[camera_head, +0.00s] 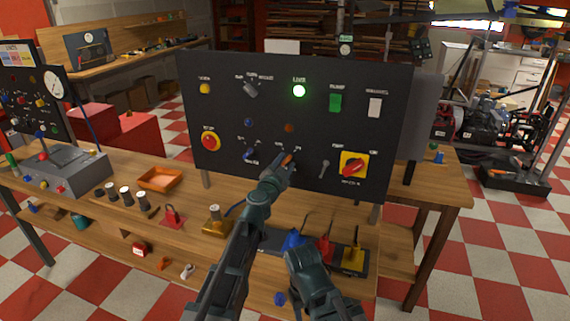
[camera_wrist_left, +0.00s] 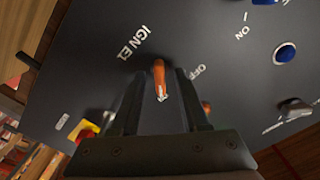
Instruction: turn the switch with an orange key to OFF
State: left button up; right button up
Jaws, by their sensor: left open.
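The orange key (camera_head: 287,159) sits in a switch low in the middle of the dark upright panel (camera_head: 235,85). In the left wrist view the key (camera_wrist_left: 160,76) stands near the marks IGN E1 and OFF; I cannot tell which position it is set to. My left gripper (camera_head: 282,169) is at the key and partly hides the switch in the head view. In the left wrist view its fingers (camera_wrist_left: 160,92) are spread, one on each side of the key, with gaps visible. My right arm shows at the bottom of the head view; its fingers are not clear.
Close by on the panel are a blue knob (camera_head: 249,154), a red stop button (camera_head: 210,141), a grey key-like handle (camera_head: 324,168) and a red-and-yellow rotary switch (camera_head: 354,165). A green lamp (camera_head: 299,91) is lit. An orange tray (camera_head: 160,179) lies on the wooden bench.

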pick_arm(q)
jog(key=shift+c, duration=0.2)
grip_shut()
dwell(0.3)
jog(key=n, duration=0.7)
jog(key=shift+n, duration=0.4)
jog(key=n, duration=0.4)
jog(key=shift+a+n, duration=0.1)
jog(key=shift+n, duration=1.9)
